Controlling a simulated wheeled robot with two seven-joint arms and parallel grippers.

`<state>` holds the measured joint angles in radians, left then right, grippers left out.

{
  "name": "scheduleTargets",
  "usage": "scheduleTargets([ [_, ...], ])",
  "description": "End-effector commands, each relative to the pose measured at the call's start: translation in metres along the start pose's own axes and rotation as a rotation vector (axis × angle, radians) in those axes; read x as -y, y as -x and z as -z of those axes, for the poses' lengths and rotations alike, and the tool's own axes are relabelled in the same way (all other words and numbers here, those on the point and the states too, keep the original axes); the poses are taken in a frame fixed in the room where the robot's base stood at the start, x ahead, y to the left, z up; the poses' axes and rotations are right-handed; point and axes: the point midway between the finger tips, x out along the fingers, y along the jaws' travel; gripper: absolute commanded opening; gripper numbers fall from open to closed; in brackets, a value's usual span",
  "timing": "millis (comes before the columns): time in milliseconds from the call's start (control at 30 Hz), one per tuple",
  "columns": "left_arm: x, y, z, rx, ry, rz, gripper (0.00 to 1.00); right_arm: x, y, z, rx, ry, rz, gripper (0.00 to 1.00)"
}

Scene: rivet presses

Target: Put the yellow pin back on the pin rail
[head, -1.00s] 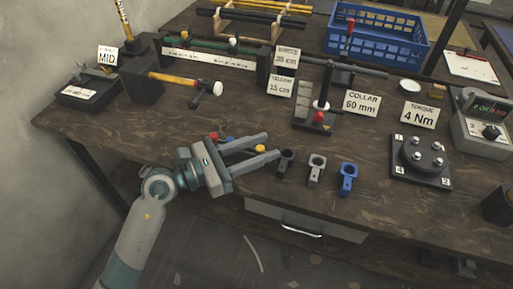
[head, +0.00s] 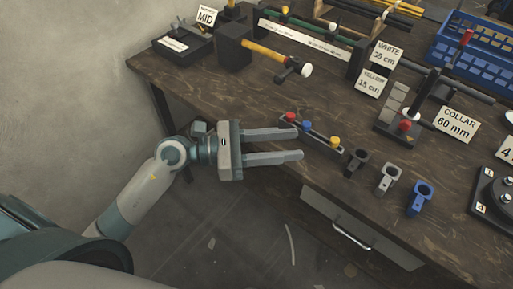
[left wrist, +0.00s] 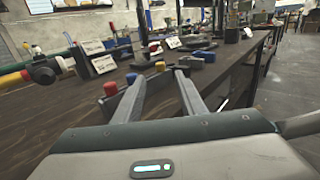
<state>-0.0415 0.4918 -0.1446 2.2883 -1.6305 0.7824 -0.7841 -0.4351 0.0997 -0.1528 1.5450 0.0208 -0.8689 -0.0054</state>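The yellow pin (head: 335,141) stands upright at the right end of the dark pin rail (head: 321,135), near the table's front edge. Whether it is fully seated I cannot tell. A red pin (head: 291,117) and a blue pin (head: 307,126) stand further left on the rail. My left gripper (head: 300,145) is open and empty, its fingers pointing at the rail from the front left. The yellow pin is just beyond the fingertips, apart from them. The left wrist view shows the yellow pin (left wrist: 160,66) ahead of the open fingers. My right gripper is in neither view.
Black (head: 356,163), grey (head: 389,179) and blue (head: 420,197) ring holders stand right of the rail. A hammer with a yellow handle (head: 264,51) sits behind. A red-knobbed press (head: 406,126) stands back right. Bare tabletop lies between the hammer and the rail.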

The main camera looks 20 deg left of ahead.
Motion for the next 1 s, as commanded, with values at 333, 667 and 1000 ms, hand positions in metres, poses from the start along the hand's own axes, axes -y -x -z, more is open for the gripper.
scheduleTargets([
  [333,0.000,0.054,0.003,-0.003,0.001,0.000,0.37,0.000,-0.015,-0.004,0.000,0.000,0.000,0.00],
  [667,0.000,0.063,0.000,0.000,-0.001,0.001,0.37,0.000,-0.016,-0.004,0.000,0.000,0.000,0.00],
  [1000,0.000,0.062,0.000,0.000,0.000,0.000,0.37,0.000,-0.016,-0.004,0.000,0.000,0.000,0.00],
])
